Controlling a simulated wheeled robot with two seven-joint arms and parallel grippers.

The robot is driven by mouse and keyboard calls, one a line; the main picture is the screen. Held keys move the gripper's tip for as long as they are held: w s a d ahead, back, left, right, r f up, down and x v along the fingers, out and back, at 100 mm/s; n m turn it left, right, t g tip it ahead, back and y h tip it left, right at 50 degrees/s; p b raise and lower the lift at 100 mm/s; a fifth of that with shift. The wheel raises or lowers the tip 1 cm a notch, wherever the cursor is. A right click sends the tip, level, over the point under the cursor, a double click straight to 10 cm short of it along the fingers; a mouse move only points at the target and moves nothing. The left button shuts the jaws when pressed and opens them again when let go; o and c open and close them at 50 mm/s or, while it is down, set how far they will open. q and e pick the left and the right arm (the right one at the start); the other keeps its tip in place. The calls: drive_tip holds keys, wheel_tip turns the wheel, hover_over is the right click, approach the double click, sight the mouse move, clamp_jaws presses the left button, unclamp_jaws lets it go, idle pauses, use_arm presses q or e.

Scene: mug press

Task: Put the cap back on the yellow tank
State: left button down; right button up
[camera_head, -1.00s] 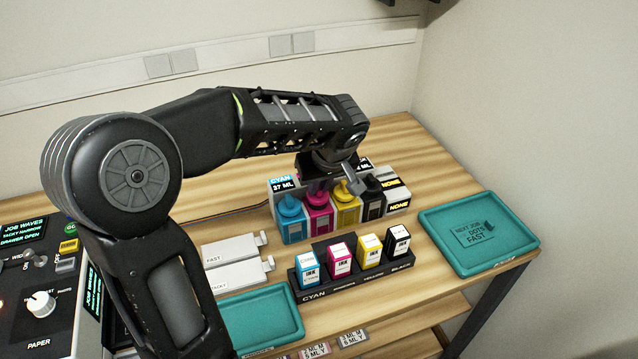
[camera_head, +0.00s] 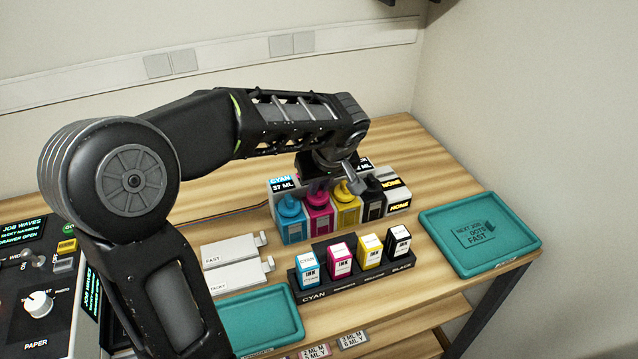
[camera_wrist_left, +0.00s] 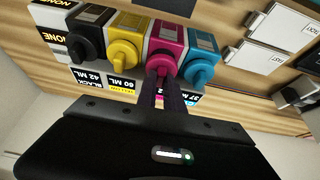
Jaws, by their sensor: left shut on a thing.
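The yellow tank (camera_head: 346,213) stands in the row of ink tanks at the back, between the magenta tank (camera_head: 318,219) and the black tank (camera_head: 372,206). A yellow cap (camera_head: 342,189) sits on top of it; both also show in the left wrist view, the tank (camera_wrist_left: 127,30) and its cap (camera_wrist_left: 127,54). My left gripper (camera_wrist_left: 162,83) is over the magenta tank, its narrow fingers shut at the magenta cap (camera_wrist_left: 159,63), beside the yellow one. The exact contact is partly hidden. My right gripper is not in view.
The cyan tank (camera_head: 292,224) stands left of the magenta one. In front is a black rack (camera_head: 352,279) with several ink cartridges. Teal trays lie at right (camera_head: 440,222) and front left (camera_head: 235,318).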

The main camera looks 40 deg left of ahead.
use_arm(q)
drive_tip(key=shift+f+b, duration=0.2)
drive_tip(key=shift+b, duration=0.9)
idle(1.3)
idle(0.4)
drive_tip(key=c, duration=0.9)
unclamp_jaws()
drive_tip(key=shift+r, duration=0.1)
drive_tip(key=shift+r+p, duration=2)
drive_tip(key=shift+r, duration=1.45)
clamp_jaws()
